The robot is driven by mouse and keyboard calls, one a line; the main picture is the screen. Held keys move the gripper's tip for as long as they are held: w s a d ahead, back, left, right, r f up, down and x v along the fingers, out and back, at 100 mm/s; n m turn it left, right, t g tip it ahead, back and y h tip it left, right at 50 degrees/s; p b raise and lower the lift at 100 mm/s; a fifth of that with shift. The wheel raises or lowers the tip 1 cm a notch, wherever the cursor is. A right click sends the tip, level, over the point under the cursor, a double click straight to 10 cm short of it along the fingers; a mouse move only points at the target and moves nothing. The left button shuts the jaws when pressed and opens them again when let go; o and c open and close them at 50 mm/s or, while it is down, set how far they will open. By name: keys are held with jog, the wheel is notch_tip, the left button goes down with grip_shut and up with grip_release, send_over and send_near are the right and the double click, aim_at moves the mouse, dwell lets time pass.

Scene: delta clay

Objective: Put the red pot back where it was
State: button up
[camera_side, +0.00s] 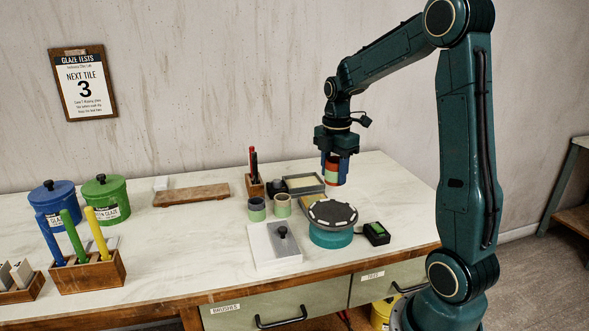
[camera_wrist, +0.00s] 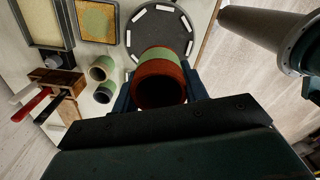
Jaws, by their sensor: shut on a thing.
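The red pot (camera_side: 332,177), a small cylinder with a pale green band, is held in my gripper (camera_side: 335,170). The gripper's blue fingers are shut on its sides, and the pot hangs upright in the air above the worktop. In the wrist view the red pot (camera_wrist: 160,84) shows its open, dark mouth between the fingers. A round dark turntable (camera_side: 333,214) with white marks and a teal base stands below the pot and nearer the front edge; it also shows in the wrist view (camera_wrist: 157,28). The pot is clear of it.
Two small pots, one dark and green (camera_side: 257,209) and one cream and green (camera_side: 282,206), stand left of the turntable. A grey tray (camera_side: 303,184), a brush block (camera_side: 255,186), a lidded white box (camera_side: 273,246) and a green-button box (camera_side: 377,234) surround it. The right worktop is clear.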

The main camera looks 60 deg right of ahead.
send_over(331, 213)
jog(key=shift+d+f, duration=0.1)
jog(key=shift+f, duration=2.3)
jog(key=shift+f, duration=0.1)
jog(key=shift+f, duration=2.05)
jog(key=shift+f, duration=0.15)
jog(key=o, duration=0.9)
jog(key=shift+c, duration=0.2)
notch_tip(331, 213, up, 12)
jog(key=shift+r, duration=0.2)
